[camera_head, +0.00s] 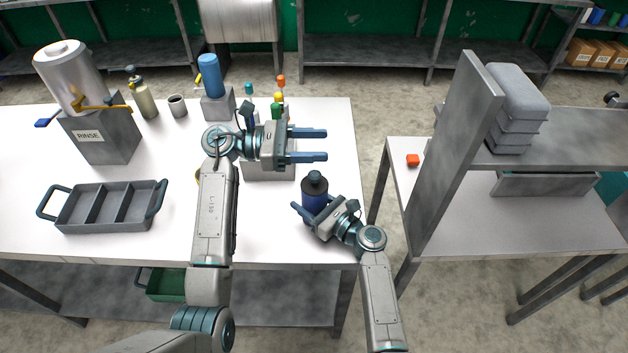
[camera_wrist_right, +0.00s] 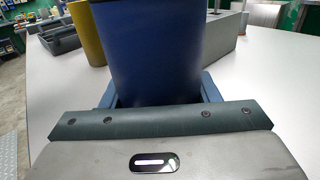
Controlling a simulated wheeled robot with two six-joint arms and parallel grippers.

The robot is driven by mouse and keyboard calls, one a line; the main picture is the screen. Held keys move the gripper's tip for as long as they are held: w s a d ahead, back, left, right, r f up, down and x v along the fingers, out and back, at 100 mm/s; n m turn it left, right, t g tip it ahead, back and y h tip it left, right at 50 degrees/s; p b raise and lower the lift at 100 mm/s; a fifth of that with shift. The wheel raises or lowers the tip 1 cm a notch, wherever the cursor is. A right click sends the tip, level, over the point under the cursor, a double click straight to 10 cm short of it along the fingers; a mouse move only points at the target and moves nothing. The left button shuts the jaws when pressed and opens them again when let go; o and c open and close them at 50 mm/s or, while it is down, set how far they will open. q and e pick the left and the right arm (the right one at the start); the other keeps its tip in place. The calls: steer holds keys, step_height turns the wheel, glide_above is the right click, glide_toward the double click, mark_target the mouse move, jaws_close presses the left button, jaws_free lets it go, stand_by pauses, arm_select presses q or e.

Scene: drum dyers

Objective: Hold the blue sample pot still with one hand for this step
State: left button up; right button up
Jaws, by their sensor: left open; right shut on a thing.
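The blue sample pot (camera_head: 314,190) has a dark lid and stands upright near the right end of the white table. My right gripper (camera_head: 307,213) is shut on the pot's lower body. In the right wrist view the pot's blue wall (camera_wrist_right: 152,50) rises between the fingers, and its top is cut off by the picture edge. My left gripper (camera_head: 326,145) is open and empty, above the table and behind the pot, with its fingers pointing right. It is apart from the pot.
A grey block (camera_head: 268,172) stands under my left gripper, with several coloured droppers behind it. A grey divided tray (camera_head: 108,226) and a RINSE box (camera_head: 103,137) with a metal tank are at the left. A second table (camera_head: 395,175) stands right, across a gap.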

stand_by(0.3)
steer(key=o, duration=1.2)
steer(key=v, duration=1.2)
